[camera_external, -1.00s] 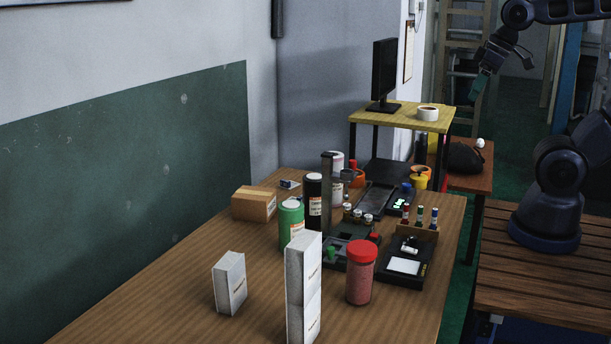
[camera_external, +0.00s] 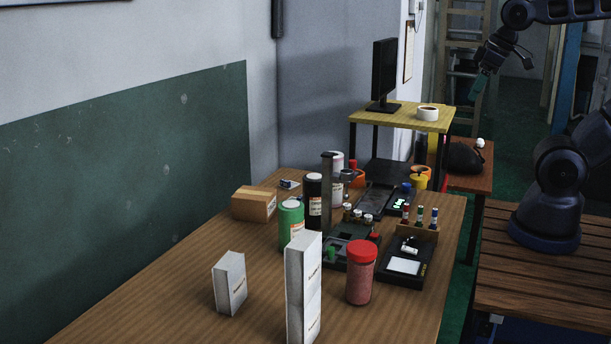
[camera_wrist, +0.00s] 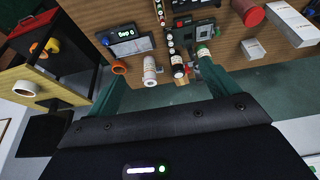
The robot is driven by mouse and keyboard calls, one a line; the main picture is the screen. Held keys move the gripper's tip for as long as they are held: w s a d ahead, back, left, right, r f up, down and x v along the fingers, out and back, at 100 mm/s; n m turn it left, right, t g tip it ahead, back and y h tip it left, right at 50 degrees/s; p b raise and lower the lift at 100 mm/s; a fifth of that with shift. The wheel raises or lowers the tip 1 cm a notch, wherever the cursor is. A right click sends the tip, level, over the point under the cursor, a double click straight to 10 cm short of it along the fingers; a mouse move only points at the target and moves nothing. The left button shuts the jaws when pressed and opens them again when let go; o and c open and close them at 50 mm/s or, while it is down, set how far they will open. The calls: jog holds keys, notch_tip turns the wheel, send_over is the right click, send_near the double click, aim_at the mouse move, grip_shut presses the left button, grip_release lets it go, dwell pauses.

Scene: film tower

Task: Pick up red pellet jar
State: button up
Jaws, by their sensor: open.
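The red pellet jar (camera_external: 361,273) stands upright on the wooden table near its front right, with a red lid and a clear body full of reddish pellets. It also shows at the top edge of the wrist view (camera_wrist: 248,12), partly cut off. My gripper (camera_external: 480,84) is high up at the top right of the external view, well away from the jar and past the table's right edge. In the wrist view its two green fingers stand wide apart with nothing held between them.
A black tray (camera_external: 405,262) is just right of the jar. Green (camera_external: 291,222) and black (camera_external: 314,200) bottles stand behind. A monitor (camera_external: 384,75) rises on a yellow shelf.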

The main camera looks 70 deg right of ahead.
jog(key=w+a+f+m+g, duration=0.1)
jog(key=w+a+f+m, duration=0.15)
jog(key=w+a, duration=0.5)
jog(key=m+g, duration=0.3)
jog(key=m, duration=0.8)
send_over(361, 243)
notch_tip(361, 243, down, 24)
jog(key=shift+r, duration=0.2)
notch_tip(361, 243, down, 6)
jog(key=shift+r, duration=0.15)
jog(key=shift+a+f, duration=0.2)
jog(key=shift+f, duration=1.1)
jog(key=shift+a+f, duration=0.15)
jog(key=shift+f, duration=1.15)
